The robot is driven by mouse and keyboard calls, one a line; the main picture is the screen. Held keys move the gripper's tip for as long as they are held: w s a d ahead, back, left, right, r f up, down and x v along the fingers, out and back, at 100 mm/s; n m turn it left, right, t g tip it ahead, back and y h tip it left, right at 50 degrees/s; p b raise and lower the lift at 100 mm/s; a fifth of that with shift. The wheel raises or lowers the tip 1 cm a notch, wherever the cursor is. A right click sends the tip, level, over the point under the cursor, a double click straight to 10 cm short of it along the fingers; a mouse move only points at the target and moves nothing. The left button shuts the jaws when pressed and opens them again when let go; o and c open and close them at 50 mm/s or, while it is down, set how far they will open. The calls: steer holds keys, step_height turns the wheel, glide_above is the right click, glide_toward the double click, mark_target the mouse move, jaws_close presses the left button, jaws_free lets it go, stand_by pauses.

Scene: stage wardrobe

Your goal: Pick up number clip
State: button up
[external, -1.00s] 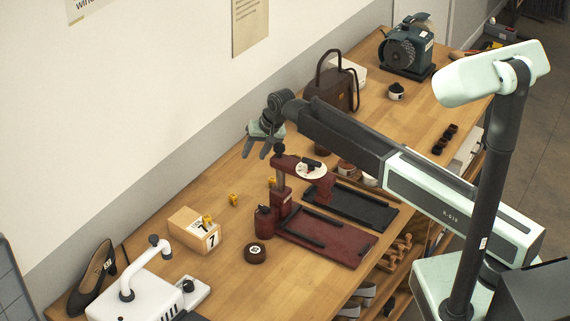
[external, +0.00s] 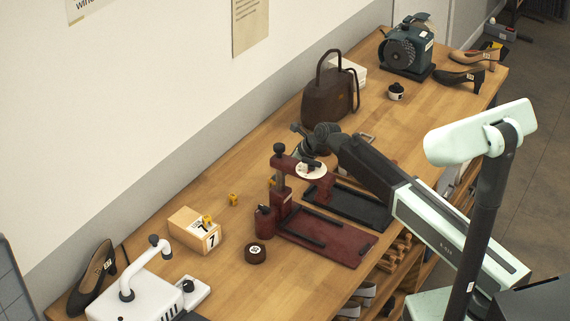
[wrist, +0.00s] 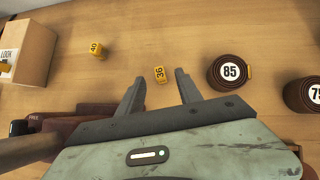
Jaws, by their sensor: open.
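A yellow number clip marked 36 (wrist: 160,74) lies on the wooden bench between my fingertips in the wrist view. A second yellow clip marked 40 (wrist: 96,48) lies to its left. In the external view one yellow clip (external: 233,199) is in the open on the bench, and another (external: 272,181) shows beside the red press. My gripper (wrist: 159,77) is open and empty, its fingers spread on either side of the 36 clip in the picture; its height above the bench is hard to tell.
The red press (external: 302,170) stands close to my gripper. Rolled belts marked 85 (wrist: 231,72) and 75 (wrist: 303,94) lie to the right in the wrist view. A wooden box (external: 194,231) is at left, and a brown handbag (external: 328,97) stands farther back.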

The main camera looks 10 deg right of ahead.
steer(key=b+x, duration=0.4)
steer(key=x, duration=0.2)
steer(key=shift+f, duration=0.25)
steer(key=shift+r, duration=0.2)
steer(key=shift+d, duration=0.1)
jaws_close()
